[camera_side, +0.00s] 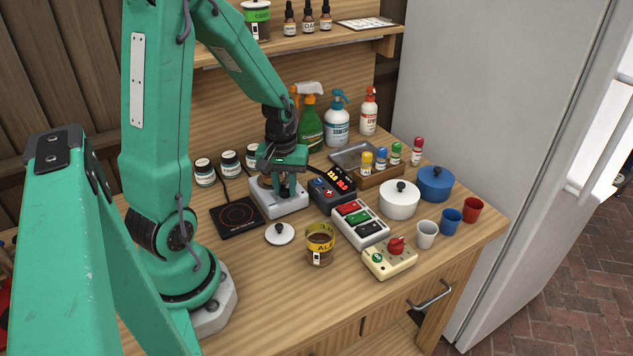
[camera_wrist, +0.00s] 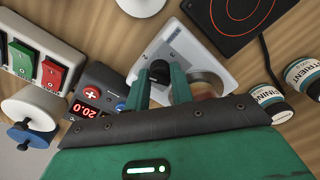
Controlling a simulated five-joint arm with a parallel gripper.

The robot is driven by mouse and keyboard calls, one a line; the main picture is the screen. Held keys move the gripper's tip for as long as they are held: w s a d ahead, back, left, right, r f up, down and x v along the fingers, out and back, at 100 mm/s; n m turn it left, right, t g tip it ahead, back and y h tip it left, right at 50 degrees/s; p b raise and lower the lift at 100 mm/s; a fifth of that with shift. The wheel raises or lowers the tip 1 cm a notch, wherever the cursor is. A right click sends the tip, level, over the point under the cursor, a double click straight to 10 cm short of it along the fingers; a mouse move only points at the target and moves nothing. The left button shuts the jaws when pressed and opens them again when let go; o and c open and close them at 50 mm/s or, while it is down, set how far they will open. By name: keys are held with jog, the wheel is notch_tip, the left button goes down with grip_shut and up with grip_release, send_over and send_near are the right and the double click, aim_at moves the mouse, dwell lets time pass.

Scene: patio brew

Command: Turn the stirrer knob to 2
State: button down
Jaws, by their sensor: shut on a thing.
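The stirrer (camera_side: 293,206) is a white box by the back of the bench, beside the black hot plate. In the wrist view its white body (camera_wrist: 222,40) shows beyond my fingers, with a round plate partly hidden behind them. My gripper (camera_side: 285,188) reaches down over the stirrer. In the wrist view my gripper (camera_wrist: 160,82) has its two green fingers around the black stirrer knob (camera_wrist: 159,69), shut on it. My fingers hide much of the knob.
A black hot plate (camera_side: 237,217) lies left of the stirrer, and a dark controller with lit digits (camera_side: 332,187) close on its right. A switch box (camera_side: 360,224), a cream box with a red knob (camera_side: 390,257), a jar (camera_side: 320,246) and a white lid (camera_side: 280,234) stand nearer the front.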

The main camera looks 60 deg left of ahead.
aim_at(283, 186)
jog(key=shift+s+m, duration=0.15)
jog(key=shift+m, duration=0.15)
jog(key=c, duration=1.2)
grip_release()
jog(key=shift+r, duration=0.15)
jog(key=shift+r, duration=3.75)
